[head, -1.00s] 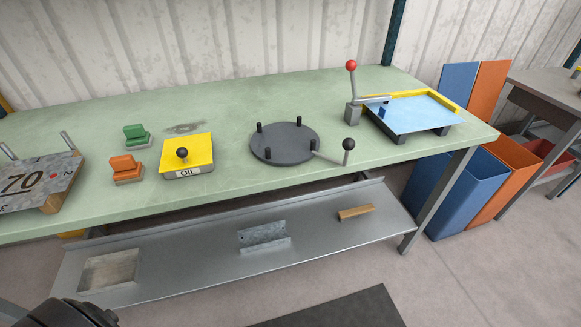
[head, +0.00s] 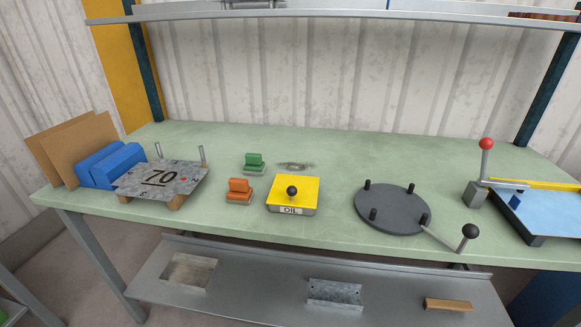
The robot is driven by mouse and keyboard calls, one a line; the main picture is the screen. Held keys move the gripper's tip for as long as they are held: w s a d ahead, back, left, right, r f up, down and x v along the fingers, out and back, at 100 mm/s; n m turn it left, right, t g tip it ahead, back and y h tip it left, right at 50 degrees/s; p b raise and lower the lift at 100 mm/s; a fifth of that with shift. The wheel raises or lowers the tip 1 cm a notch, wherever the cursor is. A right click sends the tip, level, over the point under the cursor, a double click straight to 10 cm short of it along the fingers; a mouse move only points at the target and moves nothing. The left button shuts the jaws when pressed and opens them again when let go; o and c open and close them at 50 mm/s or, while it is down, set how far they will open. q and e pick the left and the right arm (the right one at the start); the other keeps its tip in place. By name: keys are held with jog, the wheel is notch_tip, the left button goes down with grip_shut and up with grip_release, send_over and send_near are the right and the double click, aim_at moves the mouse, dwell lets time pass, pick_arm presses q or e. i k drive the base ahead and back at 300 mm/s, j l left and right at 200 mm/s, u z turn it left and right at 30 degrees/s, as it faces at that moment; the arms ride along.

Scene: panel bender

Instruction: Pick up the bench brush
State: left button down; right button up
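No thing here is plainly a bench brush. A tan, wood-coloured bar (head: 447,304) lies on the lower metal shelf at the right; I cannot tell whether it is a brush. A brown slatted thing (head: 545,15) on the upper shelf at top right is cut off by the frame. A green block (head: 254,163) and an orange block (head: 239,190), each on a grey base, stand on the green bench top. Neither of my grippers is in view.
The bench (head: 330,150) carries a yellow OIL box (head: 293,193), a dark round plate with pegs (head: 388,209), a blue-topped device (head: 541,213), a plate marked 70 (head: 161,179) and blue blocks (head: 112,164). The lower shelf (head: 250,285) holds metal pieces.

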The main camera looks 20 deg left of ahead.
aim_at(437, 305)
jog(key=i+l+u, duration=0.15)
jog(key=l, duration=0.25)
jog(key=i+l+u, duration=0.2)
jog(key=l, duration=0.15)
jog(key=l+u, duration=0.15)
jog(key=l, duration=0.25)
